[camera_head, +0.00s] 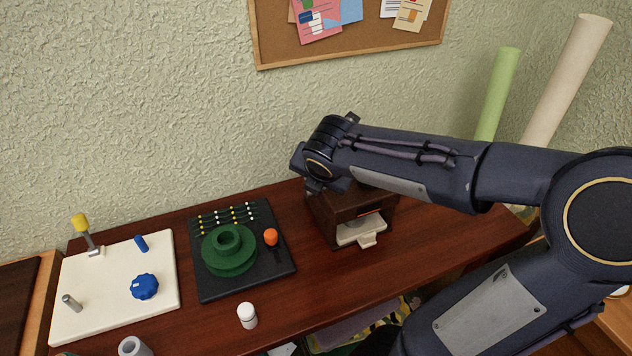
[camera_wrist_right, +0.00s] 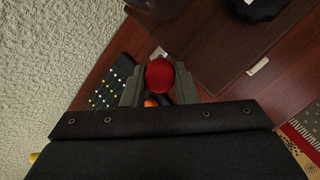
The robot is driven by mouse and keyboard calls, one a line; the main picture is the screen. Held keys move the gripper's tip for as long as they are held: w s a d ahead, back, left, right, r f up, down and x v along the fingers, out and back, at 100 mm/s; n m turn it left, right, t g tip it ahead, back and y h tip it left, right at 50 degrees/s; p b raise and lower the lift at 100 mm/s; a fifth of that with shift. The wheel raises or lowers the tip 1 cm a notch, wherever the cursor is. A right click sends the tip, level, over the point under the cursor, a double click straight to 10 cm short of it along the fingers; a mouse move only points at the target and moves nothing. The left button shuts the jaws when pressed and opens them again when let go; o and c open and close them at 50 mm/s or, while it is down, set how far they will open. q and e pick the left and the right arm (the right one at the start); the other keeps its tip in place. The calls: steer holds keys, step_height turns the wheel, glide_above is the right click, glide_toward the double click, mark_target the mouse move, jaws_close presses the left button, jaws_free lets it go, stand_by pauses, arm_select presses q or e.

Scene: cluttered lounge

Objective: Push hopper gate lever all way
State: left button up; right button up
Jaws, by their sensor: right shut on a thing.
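The hopper is a dark brown box (camera_head: 335,217) with a pale tray (camera_head: 362,232) at its front, on the table under my right arm. Its brown top also shows in the right wrist view (camera_wrist_right: 225,45). A red ball-shaped knob (camera_wrist_right: 160,74), which looks like the lever's end, sits between the fingers of my right gripper (camera_wrist_right: 159,86). The gripper is shut on it, beside the hopper. The lever's shaft is hidden. In the head view my right wrist covers the hopper's upper part and the fingers cannot be made out. My left gripper is in neither view.
Left of the hopper is a black board (camera_head: 268,280) with a green round piece (camera_head: 229,262) and an orange knob (camera_head: 271,237). Further left is a white board (camera_head: 110,310) with a blue knob (camera_head: 145,287). A small white bottle (camera_head: 247,315) stands near the front edge.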

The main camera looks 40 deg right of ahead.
steer(key=shift+o, duration=0.4)
steer(key=shift+s+a+f, duration=0.15)
steer(key=shift+s+f, duration=0.25)
steer(key=shift+s, duration=0.1)
steer(key=o, duration=0.9)
steer(key=shift+r, duration=0.1)
steer(key=shift+r, duration=0.25)
steer(key=p+v, duration=0.1)
steer(key=v, duration=0.6)
steer(key=shift+s, duration=0.15)
